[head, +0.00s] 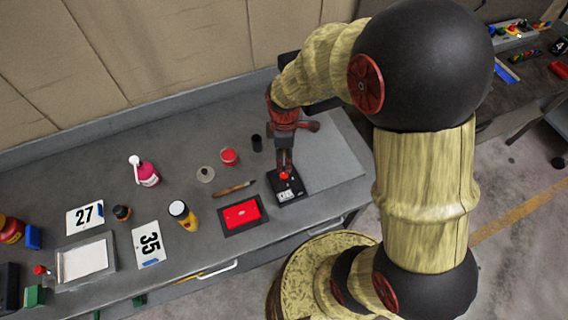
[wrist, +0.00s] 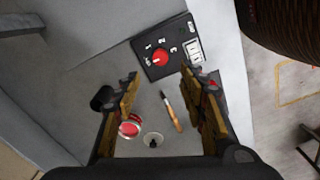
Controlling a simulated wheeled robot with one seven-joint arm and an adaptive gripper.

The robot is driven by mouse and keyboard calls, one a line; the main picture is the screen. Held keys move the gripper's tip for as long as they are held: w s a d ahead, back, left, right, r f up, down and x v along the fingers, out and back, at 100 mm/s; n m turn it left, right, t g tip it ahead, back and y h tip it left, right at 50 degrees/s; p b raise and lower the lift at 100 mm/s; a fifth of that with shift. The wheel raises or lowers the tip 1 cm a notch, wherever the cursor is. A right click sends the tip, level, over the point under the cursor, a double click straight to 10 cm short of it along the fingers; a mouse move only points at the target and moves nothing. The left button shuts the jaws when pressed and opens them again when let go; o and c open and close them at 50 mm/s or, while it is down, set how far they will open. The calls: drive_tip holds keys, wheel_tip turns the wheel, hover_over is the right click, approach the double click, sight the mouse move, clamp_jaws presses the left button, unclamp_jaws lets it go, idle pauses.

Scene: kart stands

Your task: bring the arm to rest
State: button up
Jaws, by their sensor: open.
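My gripper (head: 285,160) hangs at the end of my arm, pointing down over a black control box (head: 297,184) on the grey bench. In the wrist view my gripper (wrist: 160,76) is open, with nothing between its fingers. The control box (wrist: 147,52) lies beyond the fingertips there, with its red knob (wrist: 160,58), the marks 1, 2 and 3, and a white panel beside them. The fingertips look close above the knob in the head view, but I cannot tell the exact gap.
Near the box are a black cup (head: 257,143), a red pot (head: 229,156), a brush (head: 234,188) and a red tray (head: 242,214). The bench (head: 335,160) is bare right of the box. A wall (head: 150,55) rises behind.

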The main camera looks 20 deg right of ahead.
drive_tip(key=shift+r, duration=0.8)
drive_tip(key=s+r+m+t+b, duration=0.5)
drive_tip(key=s+r+m+b, duration=0.5)
drive_tip(key=s+r+m, duration=0.3)
drive_tip(key=shift+s+r+m+t, duration=0.25)
drive_tip(key=shift+s+m+t, duration=0.05)
drive_tip(key=shift+s, duration=0.25)
